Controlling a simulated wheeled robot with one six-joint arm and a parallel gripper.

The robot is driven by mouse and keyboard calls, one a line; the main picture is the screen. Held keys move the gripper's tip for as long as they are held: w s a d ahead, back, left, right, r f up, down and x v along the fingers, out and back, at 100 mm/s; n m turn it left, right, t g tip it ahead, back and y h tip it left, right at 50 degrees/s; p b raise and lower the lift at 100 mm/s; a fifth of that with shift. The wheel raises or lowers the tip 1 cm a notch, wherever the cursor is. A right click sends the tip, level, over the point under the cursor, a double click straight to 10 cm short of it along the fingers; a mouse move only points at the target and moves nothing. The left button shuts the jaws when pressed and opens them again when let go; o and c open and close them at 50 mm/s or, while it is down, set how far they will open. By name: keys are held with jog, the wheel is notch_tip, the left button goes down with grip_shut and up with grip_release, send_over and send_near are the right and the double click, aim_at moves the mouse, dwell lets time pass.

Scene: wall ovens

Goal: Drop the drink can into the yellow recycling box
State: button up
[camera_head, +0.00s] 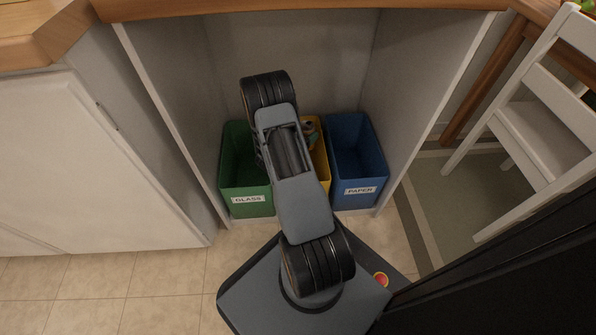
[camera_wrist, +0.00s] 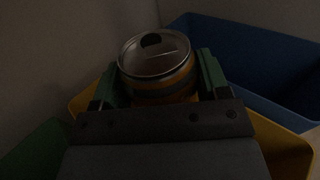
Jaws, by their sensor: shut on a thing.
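The drink can (camera_wrist: 158,62) is orange with a silver top and stands between the jaws in the wrist view. My gripper (camera_wrist: 158,84) is shut on it, one finger on each side. The yellow recycling box (camera_wrist: 283,145) shows beneath and around the gripper in the wrist view. In the head view the yellow box (camera_head: 321,168) is between the green and blue boxes, largely hidden by my arm. Part of my gripper (camera_head: 310,130) shows over its back part. How far the can is above the box's rim is hard to tell.
A green box labelled GLASS (camera_head: 246,188) stands on the left, a blue box labelled PAPER (camera_head: 359,187) on the right. Cabinet side panels (camera_head: 172,120) close in both sides, with a worktop (camera_head: 300,8) above. A white chair (camera_head: 540,125) stands at the right.

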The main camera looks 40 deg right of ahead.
jog(key=o, duration=1)
jog(key=shift+a, duration=0.15)
jog(key=a+p, duration=0.4)
jog(key=a, duration=0.9)
jog(key=shift+s+a, duration=0.3)
jog(key=shift+s, duration=0.05)
jog(key=shift+s, duration=0.1)
